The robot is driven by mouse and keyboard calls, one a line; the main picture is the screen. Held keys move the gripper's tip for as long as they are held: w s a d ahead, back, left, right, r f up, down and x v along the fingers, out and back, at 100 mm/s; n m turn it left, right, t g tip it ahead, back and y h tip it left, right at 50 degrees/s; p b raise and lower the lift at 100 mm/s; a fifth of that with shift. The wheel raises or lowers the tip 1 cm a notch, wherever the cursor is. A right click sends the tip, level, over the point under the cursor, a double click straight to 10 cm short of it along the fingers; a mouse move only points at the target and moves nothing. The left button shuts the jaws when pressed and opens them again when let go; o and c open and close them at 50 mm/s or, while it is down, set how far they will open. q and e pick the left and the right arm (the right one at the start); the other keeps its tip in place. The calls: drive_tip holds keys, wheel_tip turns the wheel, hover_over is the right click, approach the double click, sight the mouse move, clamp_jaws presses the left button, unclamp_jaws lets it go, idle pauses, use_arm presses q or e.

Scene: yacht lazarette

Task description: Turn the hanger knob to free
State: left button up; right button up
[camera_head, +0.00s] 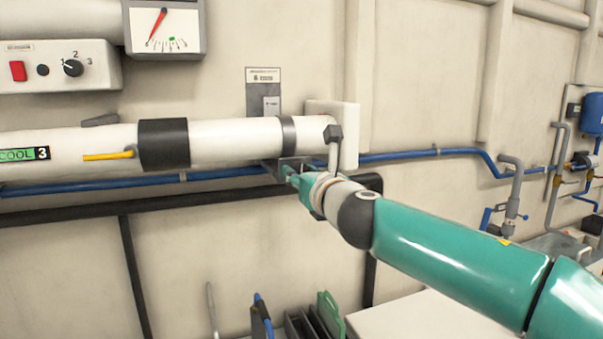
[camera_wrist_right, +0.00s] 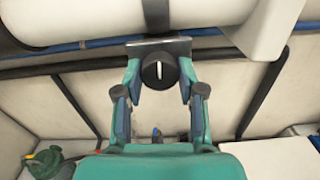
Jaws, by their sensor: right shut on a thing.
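The hanger knob (camera_wrist_right: 159,73) is a round black knob with a white pointer line, close to upright in the right wrist view. It sits on a grey metal bracket (camera_wrist_right: 150,47) under the white pipe. My right gripper (camera_wrist_right: 160,78) reaches it from below, with one finger on each side, and is shut on it. In the head view the right gripper (camera_head: 292,178) is at the bracket below the grey strap (camera_head: 288,135) around the pipe. The knob is hidden there by the gripper. My left gripper is not in view.
The white pipe (camera_head: 225,138) and a blue line (camera_head: 225,173) run along the wall by the gripper. A black rail (camera_head: 190,199) runs just below. A switch box (camera_head: 60,67) and a gauge (camera_head: 165,28) are at upper left. A small plate (camera_head: 263,75) is above the pipe.

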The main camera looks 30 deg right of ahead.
drive_tip(key=shift+f+n, duration=0.4)
drive_tip(key=shift+n, duration=0.1)
drive_tip(key=o, duration=1.1)
drive_tip(key=shift+r, duration=0.15)
drive_tip(key=shift+r, duration=0.1)
drive_tip(key=v, duration=1.2)
